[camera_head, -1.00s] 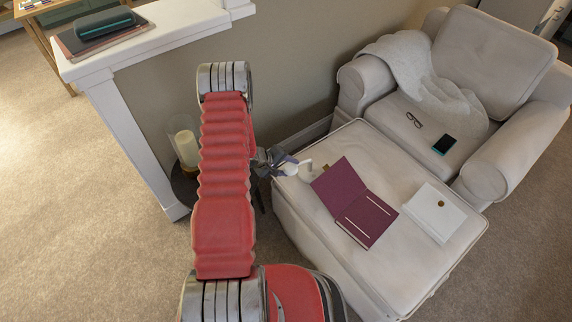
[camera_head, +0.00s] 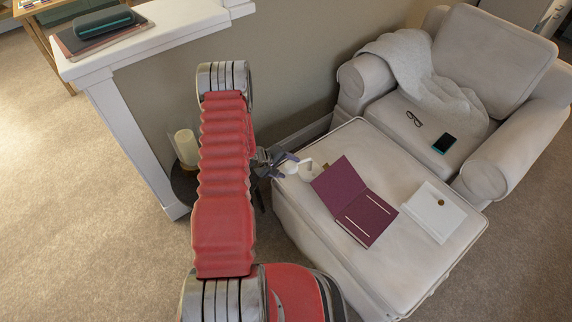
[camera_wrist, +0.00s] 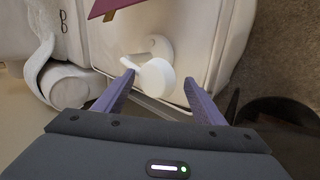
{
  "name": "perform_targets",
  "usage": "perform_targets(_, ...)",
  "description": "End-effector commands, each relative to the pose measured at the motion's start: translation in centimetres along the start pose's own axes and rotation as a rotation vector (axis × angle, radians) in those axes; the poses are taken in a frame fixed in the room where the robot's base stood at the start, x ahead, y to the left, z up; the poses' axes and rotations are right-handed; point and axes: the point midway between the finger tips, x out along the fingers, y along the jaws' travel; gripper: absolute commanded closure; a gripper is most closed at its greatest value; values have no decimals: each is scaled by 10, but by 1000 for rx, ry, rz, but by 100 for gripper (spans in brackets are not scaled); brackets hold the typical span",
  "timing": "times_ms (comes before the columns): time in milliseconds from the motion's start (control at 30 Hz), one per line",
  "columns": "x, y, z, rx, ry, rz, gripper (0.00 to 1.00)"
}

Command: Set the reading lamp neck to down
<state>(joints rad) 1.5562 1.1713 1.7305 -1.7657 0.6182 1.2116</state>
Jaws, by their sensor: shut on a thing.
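The reading lamp is small and white. In the wrist view its round head (camera_wrist: 155,78) sits between the tips of my gripper's two purple fingers (camera_wrist: 158,82), with a short neck and a rounded part just behind. My gripper is shut on the lamp head. The neck's exact angle is hard to tell.
Behind is an armchair (camera_head: 495,50) with glasses, a phone and a grey throw. A dark side table with a candle (camera_head: 186,147) stands left of my arm.

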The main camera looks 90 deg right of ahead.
Motion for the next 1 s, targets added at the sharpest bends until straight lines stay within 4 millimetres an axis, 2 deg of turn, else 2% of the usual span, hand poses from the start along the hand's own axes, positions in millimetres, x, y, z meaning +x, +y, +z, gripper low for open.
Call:
perform_targets(33,5,-13,11,-5,-15,-25,54)
perform_targets(800,4,-13,10,-5,-15,-25,54)
perform_targets(1000,-6,-13,10,-5,-14,-24,62)
